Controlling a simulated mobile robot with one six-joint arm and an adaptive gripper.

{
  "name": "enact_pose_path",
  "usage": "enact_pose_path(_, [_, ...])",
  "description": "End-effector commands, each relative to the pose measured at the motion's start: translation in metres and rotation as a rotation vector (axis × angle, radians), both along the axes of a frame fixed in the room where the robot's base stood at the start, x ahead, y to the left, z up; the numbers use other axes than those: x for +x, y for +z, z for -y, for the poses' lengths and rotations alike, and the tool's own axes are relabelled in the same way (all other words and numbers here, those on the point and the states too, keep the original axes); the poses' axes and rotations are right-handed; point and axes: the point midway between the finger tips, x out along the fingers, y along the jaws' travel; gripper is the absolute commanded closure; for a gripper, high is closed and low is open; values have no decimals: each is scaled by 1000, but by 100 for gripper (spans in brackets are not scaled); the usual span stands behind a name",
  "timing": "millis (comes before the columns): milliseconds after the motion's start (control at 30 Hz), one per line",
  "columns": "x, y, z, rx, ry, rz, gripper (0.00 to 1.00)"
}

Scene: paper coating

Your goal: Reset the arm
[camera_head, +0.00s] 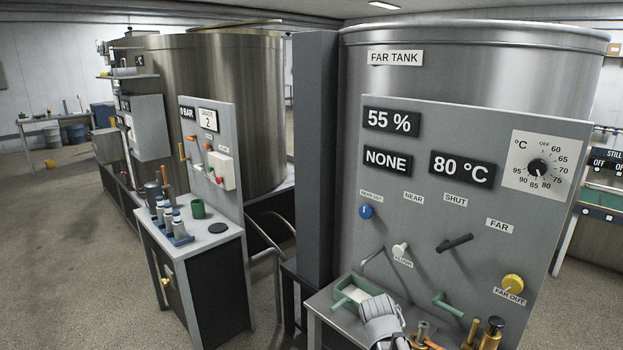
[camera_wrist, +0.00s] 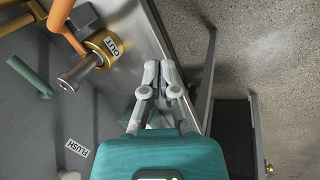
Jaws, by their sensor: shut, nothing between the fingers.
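My gripper (camera_wrist: 158,72) shows in the wrist view with its two grey fingers together and nothing between them. It is beside a gold fitting marked OUT (camera_wrist: 104,47), with a visible gap between them. In the head view, a grey part of my arm (camera_head: 380,318) shows at the bottom, in front of the control panel (camera_head: 470,215) and over the small bench. The fingertips cannot be made out there.
The panel carries a blue knob (camera_head: 366,212), a white flush knob (camera_head: 400,249), a black lever (camera_head: 455,243) and a yellow knob (camera_head: 512,284). A green tray (camera_head: 341,299) and brass fittings (camera_head: 491,335) crowd the bench. Open floor (camera_head: 60,225) lies left.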

Motion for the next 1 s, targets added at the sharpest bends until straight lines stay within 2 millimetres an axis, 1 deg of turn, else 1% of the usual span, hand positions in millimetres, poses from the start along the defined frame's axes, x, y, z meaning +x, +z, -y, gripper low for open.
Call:
enact_pose_path(33, [-13, 3, -5, 64, -69, -6, 100])
enact_pose_path(100, [-24, 3, -13, 146, -159, -18, 100])
enact_pose_path(200, [-37, 4, -24, 238, -263, -38, 100])
enact_pose_path(300, [-45, 5, -31, 297, -333, -56, 100])
enact_pose_path(500, [-50, 6, -36, 336, -381, -69, 100])
enact_pose_path(1000, [-50, 6, -36, 334, -376, -68, 100])
